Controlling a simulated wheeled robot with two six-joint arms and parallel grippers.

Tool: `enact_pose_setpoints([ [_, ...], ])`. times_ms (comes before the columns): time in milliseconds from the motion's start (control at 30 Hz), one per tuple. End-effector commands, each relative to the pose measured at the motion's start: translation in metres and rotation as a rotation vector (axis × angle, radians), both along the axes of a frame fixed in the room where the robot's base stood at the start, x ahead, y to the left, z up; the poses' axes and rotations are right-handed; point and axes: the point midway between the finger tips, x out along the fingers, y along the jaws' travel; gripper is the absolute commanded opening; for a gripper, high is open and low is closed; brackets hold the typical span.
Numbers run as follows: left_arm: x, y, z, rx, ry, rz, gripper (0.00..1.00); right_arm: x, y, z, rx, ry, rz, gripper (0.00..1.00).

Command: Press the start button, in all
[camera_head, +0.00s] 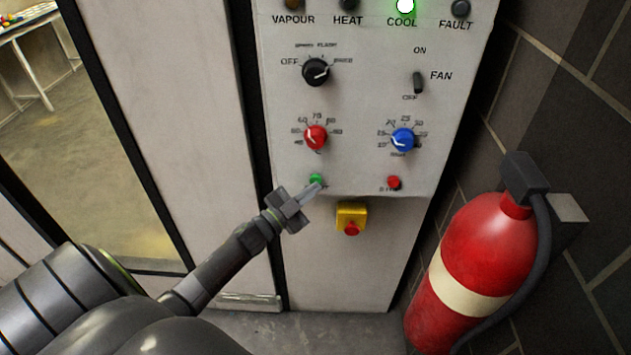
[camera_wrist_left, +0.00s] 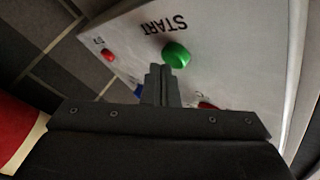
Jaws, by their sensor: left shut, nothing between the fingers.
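The green start button (camera_head: 316,180) is on the lower left of the grey control panel (camera_head: 360,110). In the left wrist view the start button (camera_wrist_left: 176,54) shows large, beside the upside-down word START. My left gripper (camera_head: 314,190) is shut and empty, its fingertips at the green button in the head view and partly covering its label. In the left wrist view the shut fingers (camera_wrist_left: 162,72) end just beside the button; I cannot tell whether they touch it. My right gripper is not in view.
A red stop button (camera_head: 394,182) is to the right, and a yellow-based red emergency button (camera_head: 351,218) is below. Red (camera_head: 316,137) and blue (camera_head: 403,139) dials sit above. The COOL lamp (camera_head: 405,6) glows green. A fire extinguisher (camera_head: 470,260) hangs at the right wall.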

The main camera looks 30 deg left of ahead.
Motion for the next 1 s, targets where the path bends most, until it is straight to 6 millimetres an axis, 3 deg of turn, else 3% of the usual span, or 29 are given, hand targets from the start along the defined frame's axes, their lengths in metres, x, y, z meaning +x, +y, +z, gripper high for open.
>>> enact_pose_setpoints([
  [1000,0.008,0.0048,0.0,0.0,0.0,0.0,0.0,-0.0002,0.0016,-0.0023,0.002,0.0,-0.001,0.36],
])
